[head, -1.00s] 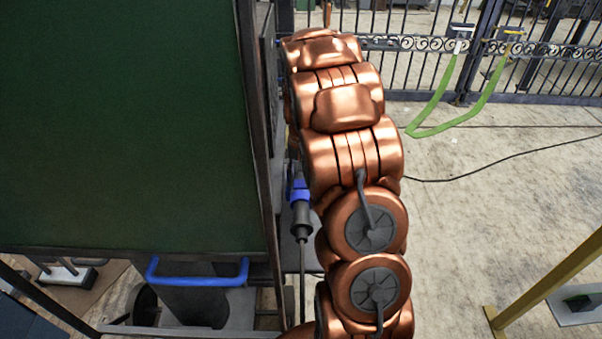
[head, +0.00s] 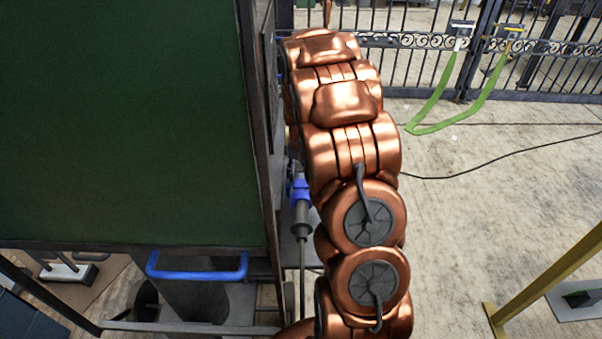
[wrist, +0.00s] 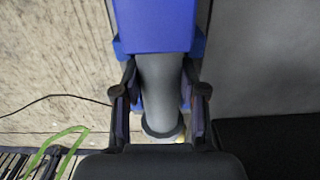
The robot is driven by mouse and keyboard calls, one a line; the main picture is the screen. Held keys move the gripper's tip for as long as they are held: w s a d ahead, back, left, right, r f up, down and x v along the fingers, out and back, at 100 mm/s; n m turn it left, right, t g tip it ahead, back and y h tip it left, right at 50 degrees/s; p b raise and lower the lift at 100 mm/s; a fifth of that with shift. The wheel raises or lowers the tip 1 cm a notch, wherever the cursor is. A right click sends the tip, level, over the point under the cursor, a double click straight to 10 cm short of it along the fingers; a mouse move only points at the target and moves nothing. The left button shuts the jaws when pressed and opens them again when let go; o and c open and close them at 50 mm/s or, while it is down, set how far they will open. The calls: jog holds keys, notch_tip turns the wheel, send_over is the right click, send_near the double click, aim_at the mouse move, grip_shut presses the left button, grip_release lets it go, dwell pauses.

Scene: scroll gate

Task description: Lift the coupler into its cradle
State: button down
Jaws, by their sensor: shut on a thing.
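In the wrist view the coupler shows as a grey cylinder (wrist: 160,82) below a blue block (wrist: 155,25), with a dark ring at its lower end. My gripper (wrist: 160,95) has a dark finger on each side of the grey cylinder and is shut on it. In the head view my gripper is hidden behind my copper arm. A blue-collared grey plug-like part (head: 301,212) with a thin cable running down shows there, just left of the arm; I cannot tell if it is the same coupler. I cannot make out the cradle for certain.
A large green panel (head: 120,120) in a dark frame fills the left, close to my arm. A blue handle (head: 197,274) is at its lower edge. A dark gate (head: 420,42) with a green strap (head: 435,115) stands behind. A yellow post (head: 550,285) is at right; floor between is mostly clear.

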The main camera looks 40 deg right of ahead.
jog(key=shift+s+a+f+g, duration=0.2)
jog(key=shift+s+f, duration=0.15)
jog(key=shift+f, duration=0.2)
jog(key=shift+s+a+f+g, duration=0.1)
jog(key=shift+s+a+f, duration=0.15)
jog(key=shift+f, duration=0.4)
jog(key=c, duration=1.8)
grip_release()
jog(key=shift+f, duration=0.15)
jog(key=shift+c, duration=0.2)
jog(key=shift+o, duration=0.7)
jog(key=shift+d, duration=0.1)
jog(key=shift+w, duration=0.1)
jog(key=shift+o, duration=0.8)
jog(key=shift+w+d+f, duration=0.25)
jog(key=shift+w+d, duration=0.05)
jog(key=shift+w, duration=0.1)
